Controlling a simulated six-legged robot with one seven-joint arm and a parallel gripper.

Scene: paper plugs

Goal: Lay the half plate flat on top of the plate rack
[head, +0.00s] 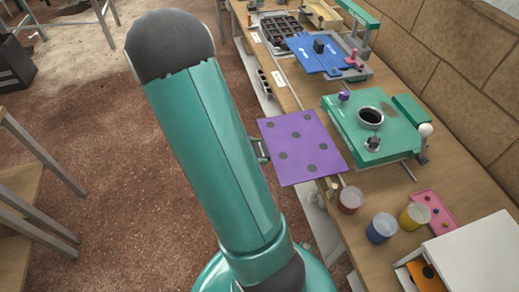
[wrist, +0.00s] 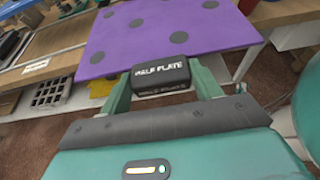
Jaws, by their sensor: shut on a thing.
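The half plate (head: 301,147) is a flat purple sheet with dark round spots. It also fills the top of the wrist view (wrist: 150,30), where its black handle reads "HALF PLATE". My gripper (wrist: 161,80) is shut on that handle, one finger on each side. In the head view my gripper (head: 262,150) is mostly hidden behind my arm. The plate is held out over the bench's near edge, left of the green machine. A white box (head: 480,245) at the lower right has an orange spotted sheet in its open front; it may be the plate rack, but no label shows.
The green machine (head: 385,120) with a white-knobbed lever stands on the wooden bench. Red (head: 349,199), blue (head: 381,228) and yellow (head: 414,215) cups stand between the plate and the white box. A blue plate (head: 325,54) lies further back. A brick wall lines the right.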

